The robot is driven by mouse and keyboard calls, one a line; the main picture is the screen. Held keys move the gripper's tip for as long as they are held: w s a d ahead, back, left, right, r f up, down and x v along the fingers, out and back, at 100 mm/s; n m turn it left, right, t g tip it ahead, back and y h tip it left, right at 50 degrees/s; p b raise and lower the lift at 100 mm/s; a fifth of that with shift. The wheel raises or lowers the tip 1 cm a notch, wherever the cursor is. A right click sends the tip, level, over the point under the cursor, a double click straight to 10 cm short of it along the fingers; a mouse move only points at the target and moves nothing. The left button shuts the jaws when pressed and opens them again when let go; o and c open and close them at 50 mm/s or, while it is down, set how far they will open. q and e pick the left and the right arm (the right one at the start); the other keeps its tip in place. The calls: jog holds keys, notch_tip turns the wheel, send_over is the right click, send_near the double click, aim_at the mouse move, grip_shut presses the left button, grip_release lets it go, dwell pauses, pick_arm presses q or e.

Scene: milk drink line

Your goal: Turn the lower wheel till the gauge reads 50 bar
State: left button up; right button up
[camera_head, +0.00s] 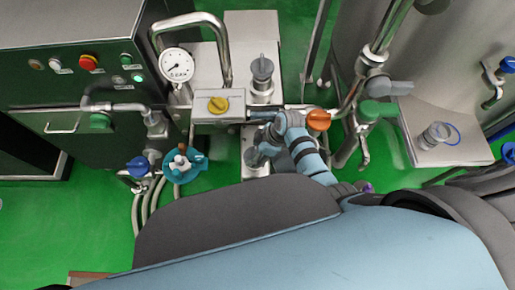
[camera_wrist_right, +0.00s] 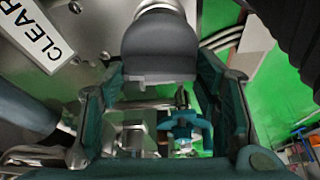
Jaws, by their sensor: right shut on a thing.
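The round white gauge (camera_head: 176,64) stands upper left of centre in the head view; its figures are too small to read surely. The lower wheel is a dark grey knob (camera_head: 254,158) on a steel plate, partly hidden by my right gripper (camera_head: 268,142). In the right wrist view the grey wheel (camera_wrist_right: 160,48) sits between the teal fingertips of my right gripper (camera_wrist_right: 160,72), which is shut on it. The upper wheel, a similar grey knob (camera_head: 262,70), stands above, clear of my gripper. My left gripper does not show.
A yellow knob (camera_head: 218,104) and an orange knob (camera_head: 318,120) are close to my right gripper. A teal fitting (camera_head: 184,163) is to the left. A control box (camera_head: 75,70) stands at upper left, a steel tank (camera_head: 440,50) at upper right. Green floor is open at lower left.

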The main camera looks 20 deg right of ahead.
jog(key=m+p, duration=0.1)
jog(key=m+t+p, duration=0.1)
jog(key=m+p, duration=0.1)
jog(key=shift+s+a+r+h, duration=0.1)
jog(key=shift+s+r+h, duration=0.1)
jog(key=shift+h, duration=0.2)
jog(key=shift+f+m+t+h+p, duration=0.15)
jog(key=shift+m+t+h+p, duration=0.35)
jog(key=shift+m+p, duration=1)
jog(key=shift+m+b, duration=0.4)
jog(key=shift+m, duration=0.1)
jog(key=o, duration=1.1)
jog(key=shift+o, duration=0.2)
jog(key=v, duration=0.2)
jog(key=shift+r, duration=0.3)
jog(key=s+d, duration=0.6)
jog(key=s, duration=0.4)
jog(key=shift+s, duration=0.3)
